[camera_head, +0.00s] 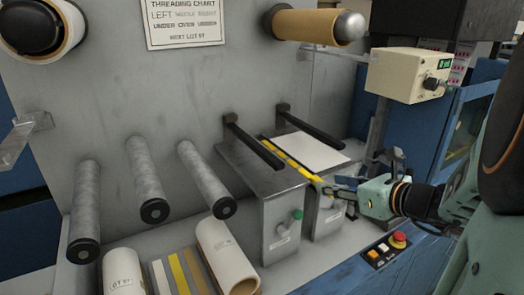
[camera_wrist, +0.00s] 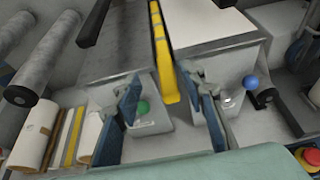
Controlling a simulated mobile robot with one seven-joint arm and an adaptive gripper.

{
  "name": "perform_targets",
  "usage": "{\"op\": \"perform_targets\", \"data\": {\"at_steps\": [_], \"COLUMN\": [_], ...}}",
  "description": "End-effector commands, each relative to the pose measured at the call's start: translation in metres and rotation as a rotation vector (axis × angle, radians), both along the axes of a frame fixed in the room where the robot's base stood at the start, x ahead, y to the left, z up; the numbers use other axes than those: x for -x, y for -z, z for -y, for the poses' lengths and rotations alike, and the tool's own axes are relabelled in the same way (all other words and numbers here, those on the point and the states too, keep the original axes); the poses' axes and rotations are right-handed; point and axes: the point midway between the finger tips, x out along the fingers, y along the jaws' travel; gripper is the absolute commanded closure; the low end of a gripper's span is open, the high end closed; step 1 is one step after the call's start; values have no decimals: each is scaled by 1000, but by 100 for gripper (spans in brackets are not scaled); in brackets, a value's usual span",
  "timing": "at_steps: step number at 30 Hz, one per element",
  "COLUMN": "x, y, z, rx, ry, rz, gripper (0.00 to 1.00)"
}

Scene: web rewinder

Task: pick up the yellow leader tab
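The yellow leader tab (camera_wrist: 166,77) hangs at the front end of a yellow and dark strip lying along the gap between two grey blocks. In the head view the tab end (camera_head: 318,179) is at the strip's front edge, partly hidden by my gripper (camera_head: 338,187). In the wrist view my gripper (camera_wrist: 165,103) is open, with one blue finger on each side of the tab in the picture. The tab's lower end shows just beyond the fingertips; I cannot tell whether it reaches between them. Neither finger visibly touches it.
The left block (camera_head: 262,190) carries a green knob (camera_head: 297,214); a blue knob (camera_wrist: 250,82) is on the right block. A white sheet (camera_head: 312,151) lies on top. Dark bars overhang the blocks. A control panel with a red button (camera_head: 398,239) stands at front right.

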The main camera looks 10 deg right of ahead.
Motion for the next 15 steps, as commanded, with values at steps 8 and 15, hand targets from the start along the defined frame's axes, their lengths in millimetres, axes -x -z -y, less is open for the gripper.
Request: {"op": "perform_targets", "data": {"at_steps": [8,15], "x": [-29,-44], "y": [18,24], "z": [-5,-10], "rx": [-1,2], "ry": [-4,-1], "rz": [-2,0], "gripper": [62,62]}}
